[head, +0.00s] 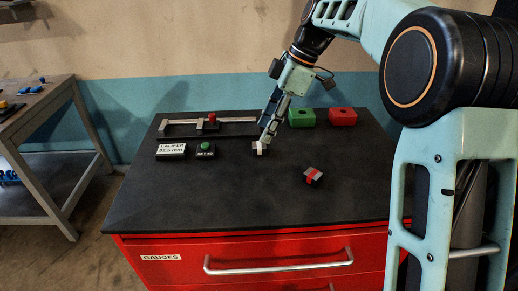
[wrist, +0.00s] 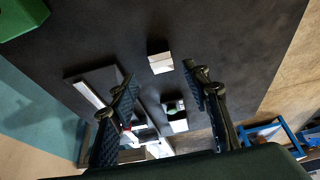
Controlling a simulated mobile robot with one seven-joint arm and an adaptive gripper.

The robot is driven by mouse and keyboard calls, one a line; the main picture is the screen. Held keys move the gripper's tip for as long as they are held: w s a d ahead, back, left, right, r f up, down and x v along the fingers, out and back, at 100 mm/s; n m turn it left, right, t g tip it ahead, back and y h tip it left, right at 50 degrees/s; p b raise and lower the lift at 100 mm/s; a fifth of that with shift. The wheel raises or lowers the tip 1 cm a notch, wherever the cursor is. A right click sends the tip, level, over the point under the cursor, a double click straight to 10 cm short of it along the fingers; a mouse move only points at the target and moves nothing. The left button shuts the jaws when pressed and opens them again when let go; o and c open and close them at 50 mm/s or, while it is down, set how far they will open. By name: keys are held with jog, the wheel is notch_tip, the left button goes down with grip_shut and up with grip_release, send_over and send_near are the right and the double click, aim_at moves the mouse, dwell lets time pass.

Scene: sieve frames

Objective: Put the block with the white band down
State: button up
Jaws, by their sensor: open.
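The block with the white band (head: 260,149) rests on the dark top of the red cabinet, just below my gripper (head: 268,137). In the wrist view the same block (wrist: 160,63) shows a pale face and a dark side. It lies between the lines of the two fingers and past their tips. My gripper (wrist: 158,82) is open, with a clear gap between each finger and the block, and nothing is held. A second block with a red band (head: 313,175) lies on the cabinet top to the right, nearer the front.
A caliper (head: 180,128) with a red knob lies at the back left. In front of it stand a readout reading 92.5 mm (head: 171,152) and a green-button box (head: 205,151). Green (head: 301,118) and red (head: 342,117) bins stand at the back. The cabinet top's front is clear.

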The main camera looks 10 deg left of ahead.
aim_at(259, 145)
jog(key=x, duration=0.4)
jog(key=shift+s+f, duration=0.15)
jog(key=shift+f, duration=0.3)
grip_shut()
